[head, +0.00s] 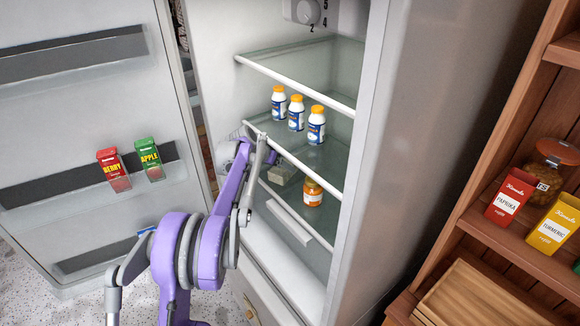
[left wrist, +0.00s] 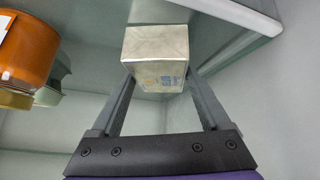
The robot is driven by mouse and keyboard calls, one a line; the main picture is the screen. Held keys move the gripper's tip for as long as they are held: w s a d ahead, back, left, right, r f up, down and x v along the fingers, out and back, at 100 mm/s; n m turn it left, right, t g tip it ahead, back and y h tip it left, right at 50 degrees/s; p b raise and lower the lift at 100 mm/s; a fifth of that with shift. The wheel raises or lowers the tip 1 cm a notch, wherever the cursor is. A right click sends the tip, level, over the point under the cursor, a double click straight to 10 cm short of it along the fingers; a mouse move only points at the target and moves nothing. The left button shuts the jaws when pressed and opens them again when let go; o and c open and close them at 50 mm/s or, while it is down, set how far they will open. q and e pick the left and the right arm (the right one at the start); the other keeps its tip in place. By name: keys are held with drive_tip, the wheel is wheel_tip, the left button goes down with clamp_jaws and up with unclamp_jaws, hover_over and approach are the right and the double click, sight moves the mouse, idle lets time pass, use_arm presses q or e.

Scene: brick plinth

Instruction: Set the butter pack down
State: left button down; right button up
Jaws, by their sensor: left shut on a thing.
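The butter pack (left wrist: 155,48) is a pale, yellowish-white block with a small printed label. My left gripper (left wrist: 160,72) is shut on it, one finger on each side, in the left wrist view. In the head view the butter pack (head: 283,173) is inside the fridge, over the lower glass shelf and left of the orange jar (head: 313,191). My left arm covers part of that area, and the fingers are mostly hidden there. The pack is close to the shelf surface; I cannot tell whether it touches. My right gripper is not in view.
Several white-and-blue bottles with orange caps (head: 297,113) stand on the shelf above. The open fridge door (head: 60,130) holds a red berry carton (head: 113,169) and a green apple carton (head: 150,159). A wooden rack with spice boxes (head: 510,198) stands at right.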

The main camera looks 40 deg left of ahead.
use_arm(q)
drive_tip(key=shift+s+d+f, duration=0.1)
drive_tip(key=shift+s+d, duration=0.05)
drive_tip(key=shift+s, duration=0.05)
drive_tip(key=shift+s+d+r, duration=0.1)
drive_tip(key=shift+s+r, duration=0.15)
drive_tip(key=shift+s, duration=0.35)
drive_tip(key=shift+a, duration=0.3)
unclamp_jaws()
drive_tip(key=shift+w+f, duration=0.15)
drive_tip(key=shift+w, duration=0.15)
drive_tip(key=shift+s+r, duration=0.45)
drive_tip(key=s+a+b, duration=0.1)
drive_tip(key=s, duration=1.1)
drive_tip(key=shift+a, duration=0.2)
